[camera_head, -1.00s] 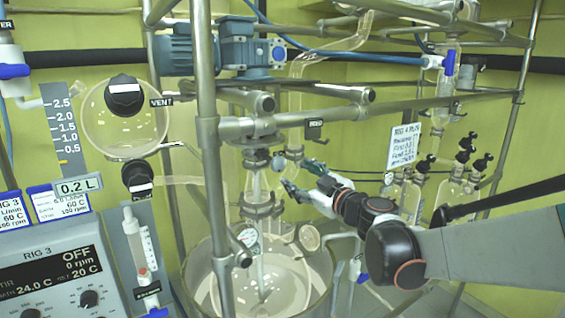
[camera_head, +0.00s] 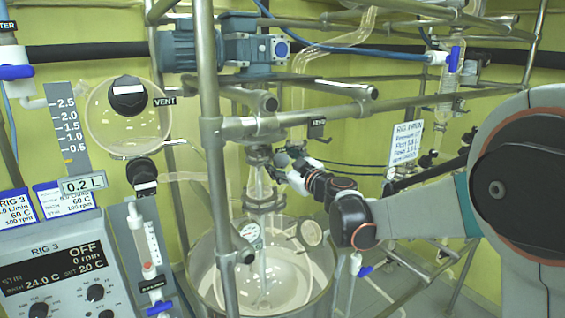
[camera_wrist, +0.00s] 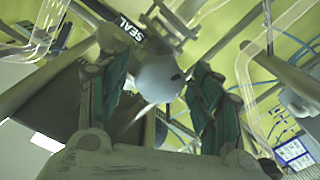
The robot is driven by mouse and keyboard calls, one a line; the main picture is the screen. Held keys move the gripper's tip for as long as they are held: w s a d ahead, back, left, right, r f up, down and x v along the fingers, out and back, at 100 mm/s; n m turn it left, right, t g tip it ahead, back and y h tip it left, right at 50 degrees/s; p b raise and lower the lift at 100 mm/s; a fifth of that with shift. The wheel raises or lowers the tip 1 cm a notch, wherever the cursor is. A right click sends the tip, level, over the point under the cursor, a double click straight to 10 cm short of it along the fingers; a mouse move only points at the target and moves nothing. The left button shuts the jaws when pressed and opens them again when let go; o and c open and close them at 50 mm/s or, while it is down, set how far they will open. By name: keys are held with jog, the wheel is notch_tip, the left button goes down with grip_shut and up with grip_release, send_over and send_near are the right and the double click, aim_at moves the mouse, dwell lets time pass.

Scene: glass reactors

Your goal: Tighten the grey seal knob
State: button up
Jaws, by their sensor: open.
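The grey seal knob (camera_wrist: 158,78) shows in the wrist view as a round pale grey cap with a small dark mark on its right side. A black SEAL label (camera_wrist: 117,29) is above it to the left. My gripper (camera_wrist: 152,88) is open, with one green-padded finger to the left of the knob and one to the right. Gaps show on both sides, so the fingers do not appear to touch it. In the head view my gripper (camera_head: 285,168) is at the neck above the glass reactor (camera_head: 262,200), beside the small grey knob (camera_head: 282,159).
Metal frame poles (camera_head: 212,130) stand to the left of my gripper, with a horizontal bar (camera_head: 300,118) above it. The RIG 3 control panel (camera_head: 60,270) is at the lower left.

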jog(key=c, duration=1.1)
jog(key=shift+m+b, duration=0.35)
jog(key=shift+m, duration=0.05)
